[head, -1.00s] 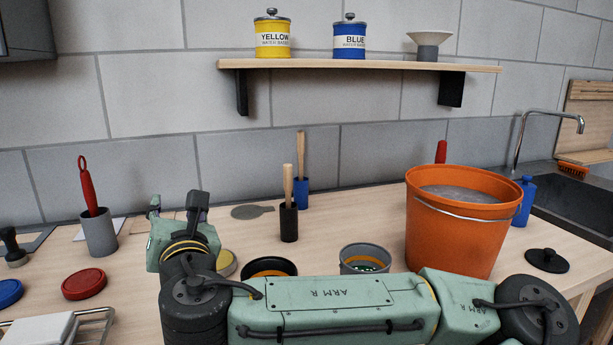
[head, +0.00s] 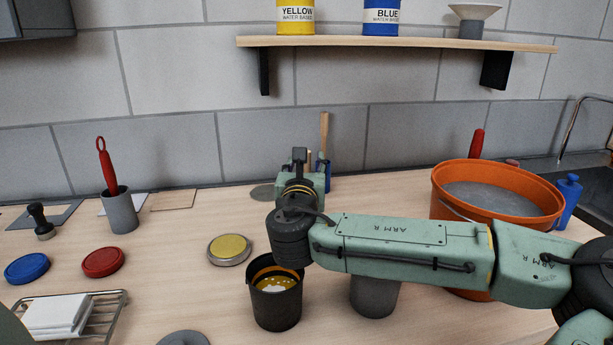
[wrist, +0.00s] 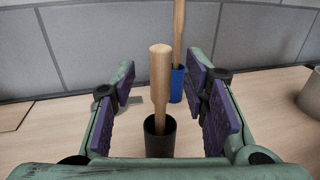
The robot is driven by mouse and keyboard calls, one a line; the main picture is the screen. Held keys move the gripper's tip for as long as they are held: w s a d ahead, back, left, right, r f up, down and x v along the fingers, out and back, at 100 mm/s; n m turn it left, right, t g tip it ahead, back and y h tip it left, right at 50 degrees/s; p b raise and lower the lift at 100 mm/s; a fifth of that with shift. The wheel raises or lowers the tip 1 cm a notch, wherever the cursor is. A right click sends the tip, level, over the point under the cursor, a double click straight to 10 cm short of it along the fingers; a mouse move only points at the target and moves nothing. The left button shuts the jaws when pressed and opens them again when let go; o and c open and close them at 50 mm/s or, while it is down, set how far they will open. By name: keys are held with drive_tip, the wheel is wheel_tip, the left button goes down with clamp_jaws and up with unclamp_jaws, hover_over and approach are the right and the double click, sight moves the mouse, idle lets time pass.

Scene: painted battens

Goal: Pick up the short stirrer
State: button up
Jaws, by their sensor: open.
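The short stirrer (wrist: 160,75) is a pale wooden handle standing nearly upright in a black cup (wrist: 160,138). In the head view my wrist hides the cup and most of this stirrer. My gripper (wrist: 160,85) is open, with purple pads on either side of the stirrer in the wrist view. Neither pad visibly touches it; how deep it sits between them is hard to tell. A longer wooden stirrer (head: 324,132) stands behind in a blue cup (wrist: 177,86), near the right finger in the wrist picture.
A black pot (head: 276,305) and a grey pot (head: 374,298) stand under my arm. An orange bucket (head: 470,205) is to the right. A wall shelf (head: 400,43) hangs above. The bench left of the cups is mostly clear around a yellow-topped lid (head: 230,249).

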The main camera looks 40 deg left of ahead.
drive_tip(key=shift+p+x, duration=0.3)
drive_tip(key=shift+x, duration=1.15)
drive_tip(key=shift+c, duration=0.3)
clamp_jaws()
